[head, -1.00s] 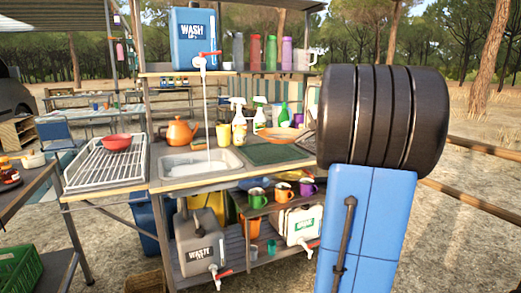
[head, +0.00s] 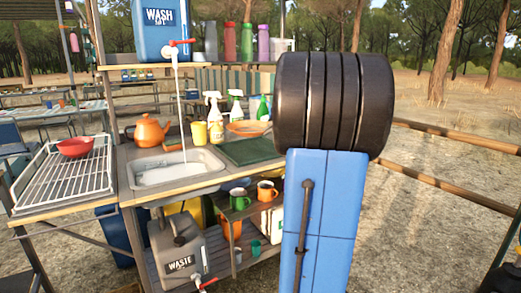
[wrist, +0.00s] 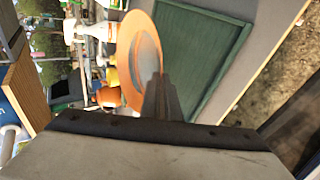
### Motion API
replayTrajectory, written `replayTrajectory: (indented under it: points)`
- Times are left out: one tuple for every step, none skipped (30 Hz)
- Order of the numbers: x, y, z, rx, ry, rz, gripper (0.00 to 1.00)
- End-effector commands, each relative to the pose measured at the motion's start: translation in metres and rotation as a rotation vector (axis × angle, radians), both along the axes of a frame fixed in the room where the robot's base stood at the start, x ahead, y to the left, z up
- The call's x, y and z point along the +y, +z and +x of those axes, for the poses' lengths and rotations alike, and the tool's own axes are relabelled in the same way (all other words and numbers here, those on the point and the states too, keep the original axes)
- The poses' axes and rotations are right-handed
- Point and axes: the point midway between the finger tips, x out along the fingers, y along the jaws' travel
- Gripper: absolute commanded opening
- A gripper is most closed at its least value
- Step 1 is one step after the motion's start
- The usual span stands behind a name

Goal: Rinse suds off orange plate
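The orange plate (head: 248,127) shows above the counter's back right, near the bottles, partly hidden behind my arm. In the wrist view the plate (wrist: 147,40) is tilted, with a duller greyish centre; I cannot make out suds on it. My gripper (wrist: 160,100) is shut on the plate's near rim; in the head view my arm hides the gripper. The blue WASH container (head: 161,30) stands on the upper shelf. A white water stream (head: 180,110) runs from its red-handled tap (head: 174,55) into the sink (head: 207,160), left of the plate. The sink holds whitish liquid.
A green mat (head: 250,151) lies right of the sink. Spray bottles (head: 215,117), a yellow cup (head: 199,133) and an orange kettle (head: 147,130) stand behind it. A rack (head: 60,180) with a red bowl (head: 75,147) is at left. Mugs and a WASTE container (head: 180,255) are below.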

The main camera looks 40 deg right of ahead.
Motion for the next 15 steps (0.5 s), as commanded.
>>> replayTrajectory:
  points:
    - [0.0,-0.008,0.0,0.0,0.0,0.002,0.0]
    - [0.0,-0.013,0.0,0.0,0.0,0.004,0.0]
    - [0.0,-0.018,0.0,0.0,0.0,0.002,0.0]
    - [0.0,-0.021,0.0,0.0,0.0,0.001,0.0]
    - [0.0,-0.023,0.0,0.0,0.0,0.0,0.0]
    - [0.0,-0.026,0.0,-0.001,-0.001,0.001,0.0]
    - [0.0,-0.027,0.0,-0.001,-0.001,0.001,0.0]
    - [0.0,-0.029,0.0,-0.001,0.0,0.001,0.0]
    - [0.0,-0.033,0.0,-0.001,0.0,0.001,0.0]
    - [0.0,-0.036,0.0,-0.001,0.001,0.002,0.0]
    - [0.0,-0.04,0.0,0.0,0.001,0.002,0.0]
    - [0.0,-0.046,0.0,0.0,0.0,0.002,0.0]
    - [0.0,-0.051,0.0,0.0,0.0,0.001,0.0]
    - [0.0,-0.055,0.0,0.0,-0.001,0.003,0.0]
    - [0.0,-0.06,0.0,0.0,0.0,0.002,0.0]
